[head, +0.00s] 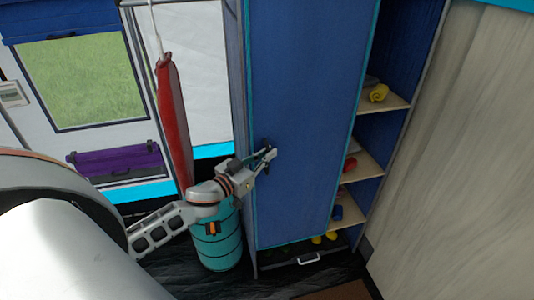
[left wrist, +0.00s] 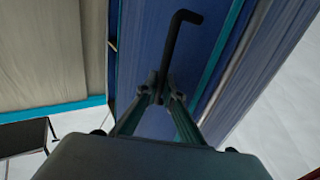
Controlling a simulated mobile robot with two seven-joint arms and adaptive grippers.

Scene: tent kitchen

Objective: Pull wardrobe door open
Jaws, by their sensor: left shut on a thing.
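The tall wardrobe has a blue door (head: 303,110) with teal edging, in the middle of the head view. The door looks shut or nearly so; a gap along its edge cannot be made out. A dark bent bar handle (left wrist: 183,45) sits near the door's left edge. My left gripper (head: 268,156) reaches in from the left at the handle. In the left wrist view my left gripper (left wrist: 164,95) is shut on the lower part of the handle, whose upper part sticks out beyond the fingertips. My right gripper is not in view.
A teal cylinder (head: 216,245) stands on the floor under my left gripper. A red punching bag (head: 173,120) hangs left of the wardrobe. A pale wall (head: 460,140) bounds the right.

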